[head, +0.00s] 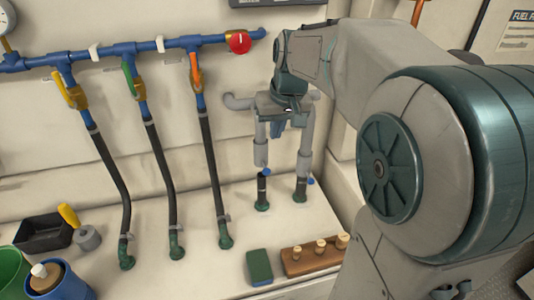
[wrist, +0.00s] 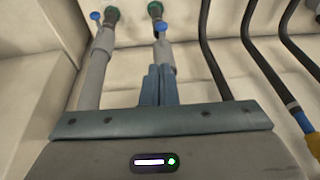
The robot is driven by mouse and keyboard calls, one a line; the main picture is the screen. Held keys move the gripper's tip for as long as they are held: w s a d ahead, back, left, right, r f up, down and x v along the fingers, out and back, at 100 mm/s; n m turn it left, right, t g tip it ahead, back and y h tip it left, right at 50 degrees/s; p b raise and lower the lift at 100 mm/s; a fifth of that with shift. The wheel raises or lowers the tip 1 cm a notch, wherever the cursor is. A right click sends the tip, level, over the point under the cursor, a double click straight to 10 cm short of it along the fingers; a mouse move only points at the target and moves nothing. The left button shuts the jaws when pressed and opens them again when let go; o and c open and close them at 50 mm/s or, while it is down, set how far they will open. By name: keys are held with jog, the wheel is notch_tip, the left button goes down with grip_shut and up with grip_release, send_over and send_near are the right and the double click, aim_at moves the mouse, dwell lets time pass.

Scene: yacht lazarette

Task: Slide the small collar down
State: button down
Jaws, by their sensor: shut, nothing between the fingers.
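Two grey vertical pipes stand below my gripper in the head view. The left one carries a grey collar (head: 261,157) with a blue knob (head: 267,173); the right one carries a grey collar (head: 303,166) with a blue knob (head: 310,181). Dark stubs on green bases show below both. In the wrist view the collars are at the top left (wrist: 103,42) and top centre (wrist: 163,52). My gripper (head: 278,128) is shut and empty, its fingers (wrist: 159,70) close to the centre pipe and hiding part of it; contact is unclear.
Several black hoses (head: 165,170) hang from the blue manifold (head: 120,56) to the left. A green block (head: 259,266) and a brown rack with pegs (head: 315,256) lie in front of the pipes. A side wall (head: 345,175) stands close on the right.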

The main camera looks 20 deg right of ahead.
aim_at(268, 169)
jog(key=s+x, duration=0.1)
jog(key=x, duration=1.1)
jog(key=shift+p, duration=0.45)
jog(key=shift+f, duration=0.25)
notch_tip(268, 169, down, 8)
jog(key=b, duration=0.6)
jog(key=shift+b, duration=0.4)
jog(key=shift+s+f, duration=0.1)
jog(key=shift+s, duration=0.05)
